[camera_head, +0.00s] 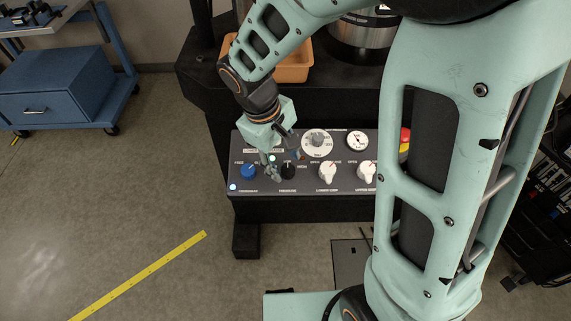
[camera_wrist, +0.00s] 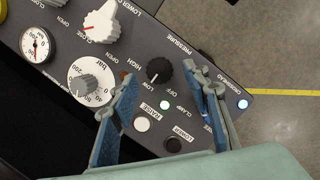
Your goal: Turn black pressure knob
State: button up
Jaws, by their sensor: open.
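The black pressure knob (camera_head: 288,171) is on the grey control panel (camera_head: 305,186), between a blue knob and a white one. In the wrist view the black knob (camera_wrist: 158,71), with a pale pointer mark, lies between and slightly beyond the tips of my gripper (camera_wrist: 167,84). The fingers are spread apart and nothing is held. In the head view my gripper (camera_head: 273,172) hangs over the panel just left of the black knob. I cannot tell how high the fingertips are above the panel.
The blue knob (camera_head: 248,171) is close on the left, partly behind a finger in the wrist view. White knobs (camera_head: 327,172) and a grey dial knob (camera_wrist: 86,87) are nearby. Small buttons (camera_wrist: 142,124) lie between the fingers. An orange bin (camera_head: 295,68) stands behind the panel.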

jog(key=v, duration=0.9)
jog(key=shift+r, duration=0.35)
